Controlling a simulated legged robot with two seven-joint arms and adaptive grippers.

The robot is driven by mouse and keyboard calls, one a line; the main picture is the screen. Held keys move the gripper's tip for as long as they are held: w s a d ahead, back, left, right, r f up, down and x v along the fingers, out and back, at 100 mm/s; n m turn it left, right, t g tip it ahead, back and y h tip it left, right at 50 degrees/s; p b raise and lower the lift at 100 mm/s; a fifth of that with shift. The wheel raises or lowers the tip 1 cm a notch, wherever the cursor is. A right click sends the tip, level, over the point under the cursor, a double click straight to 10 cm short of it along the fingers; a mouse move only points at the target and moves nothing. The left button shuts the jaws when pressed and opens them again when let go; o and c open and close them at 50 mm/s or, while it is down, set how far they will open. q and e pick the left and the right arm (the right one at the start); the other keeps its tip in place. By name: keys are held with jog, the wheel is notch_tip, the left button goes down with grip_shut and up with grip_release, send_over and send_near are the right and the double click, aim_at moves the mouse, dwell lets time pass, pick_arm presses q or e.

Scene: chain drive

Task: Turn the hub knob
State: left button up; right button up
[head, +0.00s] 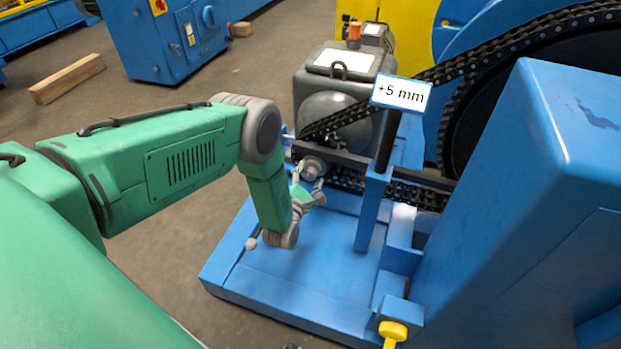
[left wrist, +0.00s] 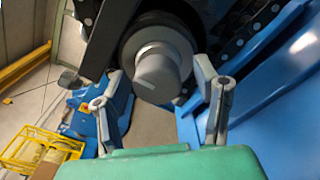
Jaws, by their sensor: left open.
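The hub knob (left wrist: 158,72) is a grey round knob with a pale mark on its face, in the upper middle of the left wrist view. In the head view the knob (head: 313,168) is small, at the end of the dark bar beside the chain. My left gripper (head: 312,190) is just below and in front of it. In the left wrist view my left gripper (left wrist: 162,98) is open, one finger on each side of the knob's lower part. I cannot tell whether either finger touches it. My right gripper is not in view.
A black chain (head: 420,195) runs past the knob towards a large wheel at the right. A blue post carries a "+5 mm" sign (head: 402,94). A tall blue housing (head: 520,200) fills the right side. A yellow knob (head: 393,331) sits at the front. The blue base (head: 310,262) is mostly bare.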

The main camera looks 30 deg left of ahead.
pick_arm(q)
jog(key=shift+w+a, duration=0.2)
jog(key=shift+a, duration=0.05)
jog(key=shift+c, duration=0.5)
jog(key=shift+d, duration=0.1)
jog(key=c, duration=1.1)
jog(key=shift+o, duration=0.2)
